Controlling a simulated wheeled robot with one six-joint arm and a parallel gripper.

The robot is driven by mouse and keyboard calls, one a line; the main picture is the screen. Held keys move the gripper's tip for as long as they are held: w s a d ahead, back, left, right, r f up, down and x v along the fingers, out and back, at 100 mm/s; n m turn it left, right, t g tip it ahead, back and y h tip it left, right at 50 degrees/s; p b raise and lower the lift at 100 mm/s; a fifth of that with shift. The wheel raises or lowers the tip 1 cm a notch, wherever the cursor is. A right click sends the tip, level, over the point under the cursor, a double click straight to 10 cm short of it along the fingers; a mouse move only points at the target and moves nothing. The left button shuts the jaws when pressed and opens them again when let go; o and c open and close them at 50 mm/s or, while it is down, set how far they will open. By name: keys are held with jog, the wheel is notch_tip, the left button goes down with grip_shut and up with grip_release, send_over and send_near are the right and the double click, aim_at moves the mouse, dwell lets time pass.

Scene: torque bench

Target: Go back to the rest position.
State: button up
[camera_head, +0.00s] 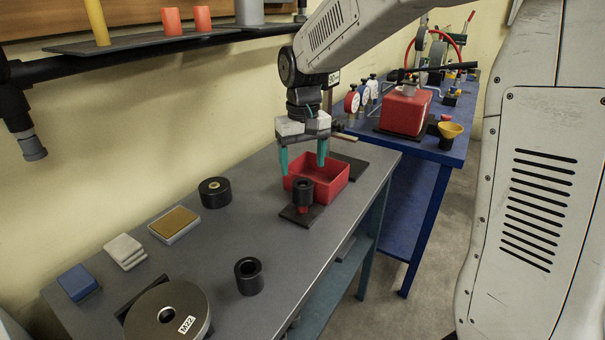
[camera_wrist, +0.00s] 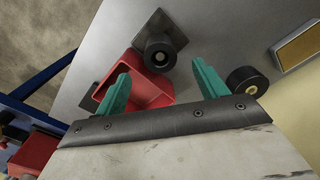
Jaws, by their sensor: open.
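My gripper (camera_head: 304,157) has two teal fingers, spread apart with nothing between them. It hangs above the grey bench (camera_head: 222,240), over the near-left side of a red open tray (camera_head: 333,183). In the wrist view the gripper (camera_wrist: 160,85) shows both teal fingers apart, with the red tray (camera_wrist: 150,88) partly behind the left finger. A black socket (camera_head: 303,190) stands on a dark square plate (camera_head: 301,217) just in front of the tray. The socket also shows in the wrist view (camera_wrist: 160,52), beyond the fingertips. The tray's inside looks empty where it is visible.
A black cylinder (camera_head: 215,191), an open black cup (camera_head: 249,275), a round disc marked M22 (camera_head: 150,312) and small pads (camera_head: 174,224) lie on the bench. A shelf (camera_head: 150,40) hangs at upper left. A blue table (camera_head: 440,148) with a red box (camera_head: 405,110) stands right.

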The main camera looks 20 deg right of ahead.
jog(key=shift+r, duration=0.35)
jog(key=s+d+r, duration=0.1)
jog(key=s, duration=1.4)
jog(key=s+d+r+t, duration=0.1)
jog(key=s+d+r, duration=0.1)
jog(key=s, duration=1.3)
